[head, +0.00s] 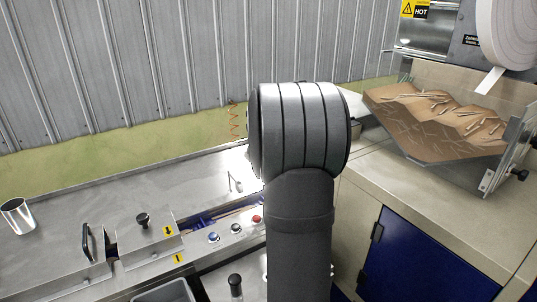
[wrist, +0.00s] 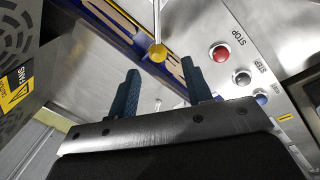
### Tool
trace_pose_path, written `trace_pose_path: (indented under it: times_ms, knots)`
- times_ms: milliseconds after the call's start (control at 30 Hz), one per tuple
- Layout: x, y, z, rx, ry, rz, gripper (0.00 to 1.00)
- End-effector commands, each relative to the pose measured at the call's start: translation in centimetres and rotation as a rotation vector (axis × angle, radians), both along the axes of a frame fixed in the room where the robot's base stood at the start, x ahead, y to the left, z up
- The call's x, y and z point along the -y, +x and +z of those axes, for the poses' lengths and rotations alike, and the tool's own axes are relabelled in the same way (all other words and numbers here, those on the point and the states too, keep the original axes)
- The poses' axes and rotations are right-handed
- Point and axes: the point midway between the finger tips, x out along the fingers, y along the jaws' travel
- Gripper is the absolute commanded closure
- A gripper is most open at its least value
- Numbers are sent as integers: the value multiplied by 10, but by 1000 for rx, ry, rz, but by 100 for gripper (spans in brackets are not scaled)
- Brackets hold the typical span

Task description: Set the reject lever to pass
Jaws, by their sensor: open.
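A thin metal lever with a yellow ball knob (wrist: 157,52) shows at the top of the wrist view; I take it for the reject lever. Its rod runs up out of the picture, and no pass or reject marking can be read. My gripper (wrist: 160,68) is open and empty, with its two dark blue fingers apart. The knob appears between and just beyond the fingertips; I cannot tell how far off it is, and no contact shows. In the head view my own arm hides the gripper, and the yellow knob cannot be made out.
A blue-edged channel (wrist: 125,30) runs beside the panel. A hopper of sticks (head: 440,115) stands right; a metal cup (head: 18,216) stands far left.

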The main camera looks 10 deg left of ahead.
Motion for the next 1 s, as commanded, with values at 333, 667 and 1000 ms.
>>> trace_pose_path:
  times_ms: [333,667,1000]
  knots:
    - [2,-13,83,4,1,1,55]
    - [3,-19,116,0,0,1,55]
    - [3,-19,117,-1,0,0,55]
